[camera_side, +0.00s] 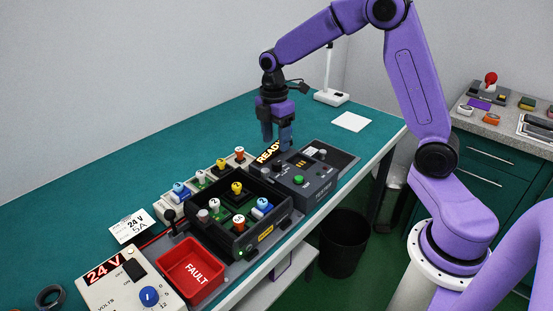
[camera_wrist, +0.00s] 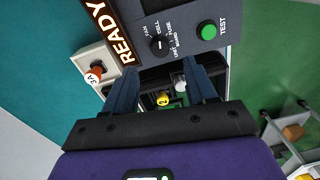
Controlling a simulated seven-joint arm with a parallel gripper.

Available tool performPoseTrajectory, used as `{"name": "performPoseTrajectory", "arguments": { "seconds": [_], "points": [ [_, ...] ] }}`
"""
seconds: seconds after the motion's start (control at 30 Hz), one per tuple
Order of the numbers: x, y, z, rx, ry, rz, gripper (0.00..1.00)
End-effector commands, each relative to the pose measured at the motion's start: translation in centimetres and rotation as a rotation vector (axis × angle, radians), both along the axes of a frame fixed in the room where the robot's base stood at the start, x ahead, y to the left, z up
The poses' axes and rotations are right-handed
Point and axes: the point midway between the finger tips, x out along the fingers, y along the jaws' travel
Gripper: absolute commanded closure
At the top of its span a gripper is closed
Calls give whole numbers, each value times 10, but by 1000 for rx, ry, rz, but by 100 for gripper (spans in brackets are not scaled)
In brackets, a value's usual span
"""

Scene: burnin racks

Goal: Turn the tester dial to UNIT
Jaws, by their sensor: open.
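The tester (camera_side: 318,188) is a dark grey box on the bench, with a lit READY sign (camera_wrist: 111,35) and a green TEST button (camera_wrist: 208,32). Its small black dial (camera_wrist: 157,45) shows in the wrist view, ringed by the labels FAN, CELL, FUSE, BOARD and UNIT. Which label the dial points at is too small to tell. My gripper (camera_side: 277,143) is open and points down, above the READY sign end of the tester. In the wrist view its blue fingers (camera_wrist: 162,72) are apart and empty, with the dial just beyond their tips.
A black rack (camera_side: 268,232) with several coloured-cap units stands beside the tester. A red FAULT bin (camera_side: 190,270) and a 24 V supply (camera_side: 128,283) are nearer the camera. A pale strip holds more capped units (camera_side: 239,153).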

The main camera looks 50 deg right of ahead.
Motion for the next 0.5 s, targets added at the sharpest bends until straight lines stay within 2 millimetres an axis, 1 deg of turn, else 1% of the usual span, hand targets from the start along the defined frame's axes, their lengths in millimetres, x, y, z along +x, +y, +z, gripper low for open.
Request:
{"name": "performPoseTrajectory", "arguments": {
  "seconds": [0.03,0.2,0.33,0.5],
  "points": [
    [-2,0,-11,0,6,0,44],
    [-3,0,-40,0,5,0,44],
    [-3,0,-57,-1,3,0,44],
    [-4,1,-68,0,2,1,44]
  ]
}}
